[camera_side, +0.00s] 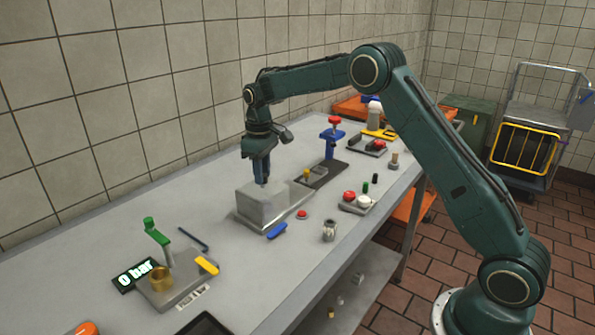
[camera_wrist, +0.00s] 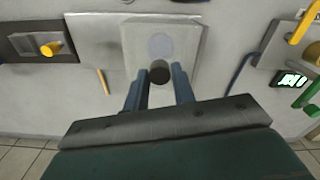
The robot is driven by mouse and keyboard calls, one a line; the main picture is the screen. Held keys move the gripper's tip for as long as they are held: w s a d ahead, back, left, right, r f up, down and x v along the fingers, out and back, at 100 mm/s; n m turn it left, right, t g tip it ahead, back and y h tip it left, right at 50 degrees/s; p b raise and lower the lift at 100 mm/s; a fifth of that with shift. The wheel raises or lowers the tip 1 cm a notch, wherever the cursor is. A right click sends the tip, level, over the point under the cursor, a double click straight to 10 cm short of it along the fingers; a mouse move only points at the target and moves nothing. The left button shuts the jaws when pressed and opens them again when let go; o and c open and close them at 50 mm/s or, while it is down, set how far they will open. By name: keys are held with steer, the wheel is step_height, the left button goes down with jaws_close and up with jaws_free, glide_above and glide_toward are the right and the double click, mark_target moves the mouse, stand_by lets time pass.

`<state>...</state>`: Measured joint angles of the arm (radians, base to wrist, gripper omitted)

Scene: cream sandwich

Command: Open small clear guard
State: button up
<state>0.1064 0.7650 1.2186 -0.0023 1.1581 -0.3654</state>
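A pale grey, slightly see-through box (camera_side: 272,205) stands on a grey base plate mid-table in the side view; it looks like the small clear guard, though I cannot be sure. In the wrist view the box (camera_wrist: 190,50) shows a faint round disc (camera_wrist: 160,47) and a short black knob (camera_wrist: 160,72). My gripper (camera_side: 262,182) points straight down at the top of the box. In the wrist view my gripper (camera_wrist: 160,80) has one blue finger on each side of the knob, seemingly with narrow gaps. The knob is hidden in the side view.
A blue handle (camera_side: 277,230) and a red button (camera_side: 302,213) lie in front of the box. A yellow knob (camera_side: 306,173) is behind right. Tiled wall runs behind.

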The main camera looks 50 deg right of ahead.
jaws_close()
steer(key=d, duration=0.9)
steer(key=shift+d, duration=0.1)
steer(key=o, duration=0.5)
jaws_free()
steer(key=shift+o, duration=0.2)
step_height(320, 180, up, 14)
